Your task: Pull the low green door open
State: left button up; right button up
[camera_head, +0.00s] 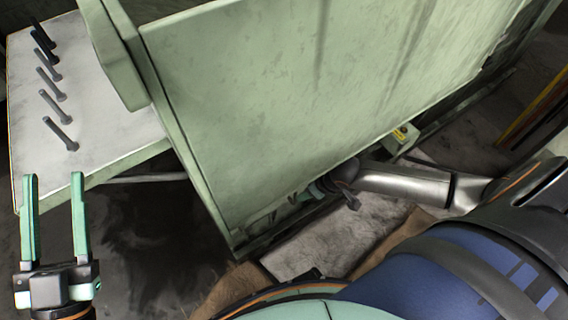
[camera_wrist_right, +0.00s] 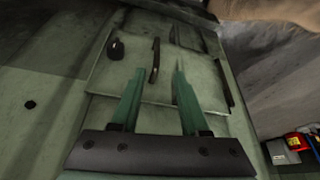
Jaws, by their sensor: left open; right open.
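The low green door (camera_wrist_right: 193,65) fills the middle of the right wrist view, a scuffed green panel with a dark upright handle (camera_wrist_right: 155,60). My right gripper (camera_wrist_right: 160,72) is open and points at this panel. The handle shows between its two teal fingertips, nearer the left one. I cannot tell how far the fingers are from it. In the head view the right gripper (camera_head: 312,192) is low at the green machine, mostly hidden by its wrist. The door is largely hidden there. My left gripper (camera_head: 53,177) is open and empty, below the bolt table.
The green machine (camera_head: 270,80) fills the middle of the head view. A pale table (camera_head: 110,125) with several dark bolts (camera_head: 60,134) stands at left. A black knob (camera_wrist_right: 115,48) sits left of the handle. Red and yellow items (camera_wrist_right: 295,142) lie at lower right.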

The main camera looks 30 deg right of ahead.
pick_arm(q)
jog(key=s+r+m+h+b, duration=0.1)
jog(key=s+r+m+h, duration=0.4)
jog(key=r+h, duration=0.1)
notch_tip(320, 180, down, 6)
jog(key=d+n+b, duration=0.1)
jog(key=b, duration=0.4)
jog(key=shift+w+n+y+b, duration=0.3)
jog(key=shift+w+n+b, duration=0.1)
pick_arm(e)
send_near(294, 203)
jog(key=x, duration=0.4)
jog(key=w+x, duration=0.1)
jog(key=x, duration=0.2)
jog(key=shift+w+f, duration=0.15)
jog(key=shift+w, duration=0.1)
pick_arm(q)
jog(key=shift+d, duration=0.1)
pick_arm(e)
grip_shut()
